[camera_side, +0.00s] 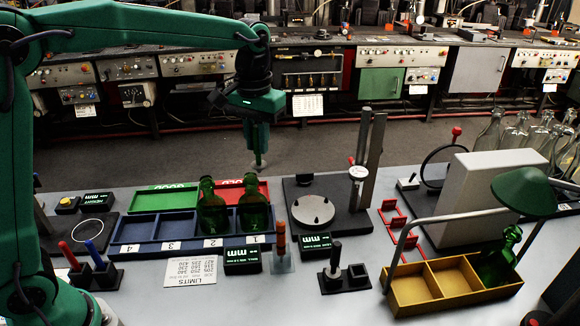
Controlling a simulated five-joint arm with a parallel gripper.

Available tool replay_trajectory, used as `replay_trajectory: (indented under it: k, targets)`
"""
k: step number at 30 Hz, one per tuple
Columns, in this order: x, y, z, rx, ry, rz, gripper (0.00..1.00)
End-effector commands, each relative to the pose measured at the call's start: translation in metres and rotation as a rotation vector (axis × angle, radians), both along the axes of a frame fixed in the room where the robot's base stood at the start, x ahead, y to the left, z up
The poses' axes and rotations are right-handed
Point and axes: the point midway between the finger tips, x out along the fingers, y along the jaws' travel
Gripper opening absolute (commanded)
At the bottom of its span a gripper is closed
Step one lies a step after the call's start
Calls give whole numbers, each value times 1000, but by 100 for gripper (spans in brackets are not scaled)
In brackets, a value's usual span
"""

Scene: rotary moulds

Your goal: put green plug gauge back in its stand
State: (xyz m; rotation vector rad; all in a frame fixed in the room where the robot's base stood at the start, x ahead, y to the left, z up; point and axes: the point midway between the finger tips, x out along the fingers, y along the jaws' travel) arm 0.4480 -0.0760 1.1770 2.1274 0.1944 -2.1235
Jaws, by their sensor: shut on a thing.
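My gripper (258,143) hangs over the far edge of the bench, behind the coloured trays, pointing down. It is shut on a slim green piece, taken to be the green plug gauge (259,160), whose pale lower end shows just below the fingers. Most of its handle is hidden by or blends with my green fingers. A small black stand (358,283) sits at front centre, well to the right of and nearer than my gripper. A dark upright plug stands in its left socket, and its right socket looks empty.
Two dark green bottles (212,207) stand in the blue numbered tray (143,231). An orange-handled tool (281,237) stands left of the black stand.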

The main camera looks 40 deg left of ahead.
Motion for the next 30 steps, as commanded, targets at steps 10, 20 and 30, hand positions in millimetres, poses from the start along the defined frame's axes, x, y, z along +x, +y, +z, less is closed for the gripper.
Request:
replay_trajectory:
  k: [10, 20, 30]
  targets:
    - [29, -118, -31, 0, -1, -169, 0]
    - [26, -217, -62, -1, -2, -296, 0]
    - [20, -252, -74, -3, -5, -339, 0]
